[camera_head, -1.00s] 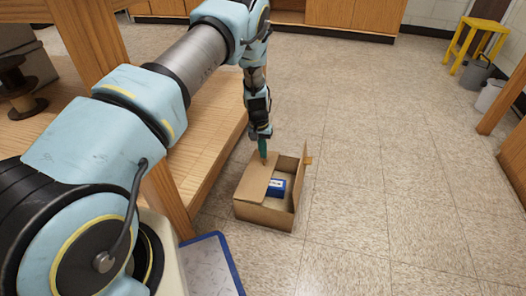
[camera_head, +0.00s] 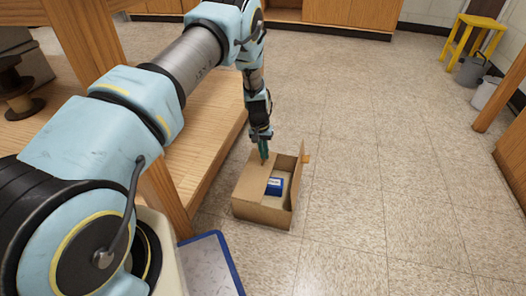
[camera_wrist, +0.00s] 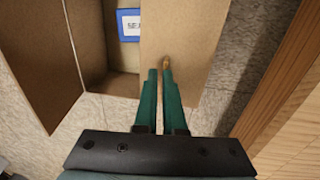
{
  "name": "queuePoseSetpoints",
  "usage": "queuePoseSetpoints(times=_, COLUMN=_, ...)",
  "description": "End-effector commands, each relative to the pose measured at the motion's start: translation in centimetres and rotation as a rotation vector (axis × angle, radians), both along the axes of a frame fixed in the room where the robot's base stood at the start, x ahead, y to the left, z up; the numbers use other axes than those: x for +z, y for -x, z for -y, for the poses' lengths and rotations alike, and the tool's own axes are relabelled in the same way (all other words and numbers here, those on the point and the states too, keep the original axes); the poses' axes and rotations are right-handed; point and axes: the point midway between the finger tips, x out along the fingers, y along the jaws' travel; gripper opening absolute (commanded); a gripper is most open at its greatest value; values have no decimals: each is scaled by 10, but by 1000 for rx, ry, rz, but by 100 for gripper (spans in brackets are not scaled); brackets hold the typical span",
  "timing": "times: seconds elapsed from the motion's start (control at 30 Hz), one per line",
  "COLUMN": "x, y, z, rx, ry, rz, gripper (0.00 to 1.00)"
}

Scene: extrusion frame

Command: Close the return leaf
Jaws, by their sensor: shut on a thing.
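An open cardboard box (camera_head: 262,214) stands on the floor, with a blue, white-labelled item (camera_head: 274,187) inside. One cardboard leaf (camera_head: 252,176) lies across its left part; it also shows in the wrist view (camera_wrist: 185,30). Another leaf (camera_head: 299,182) stands up at the right with a small tan tab (camera_head: 307,158). I cannot tell which is named the return leaf. My gripper (camera_head: 263,158) points down at the far end of the left leaf. In the wrist view its green fingers (camera_wrist: 160,75) are shut on a thin tan tab (camera_wrist: 166,63) at that leaf.
A wooden bench (camera_head: 203,150) with a low shelf stands close left of the box. A blue-edged panel (camera_head: 212,262) is near the front. The tiled floor (camera_head: 380,190) right of the box is clear. A yellow stool (camera_head: 470,38) and buckets (camera_head: 470,72) stand far right.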

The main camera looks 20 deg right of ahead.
Motion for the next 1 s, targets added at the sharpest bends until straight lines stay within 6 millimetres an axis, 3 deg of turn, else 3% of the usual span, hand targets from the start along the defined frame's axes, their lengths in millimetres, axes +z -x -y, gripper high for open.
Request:
queuePoseSetpoints(times=0.33, x=20, y=2, z=-1, rx=1, ry=-2, rz=-6, gripper=0)
queuePoseSetpoints(times=0.8, x=113, y=4, z=-1, rx=-1, ry=-3, rz=-9, gripper=0)
queuePoseSetpoints(times=1.0, x=136, y=4, z=-1, rx=0, ry=-4, rz=-9, gripper=0)
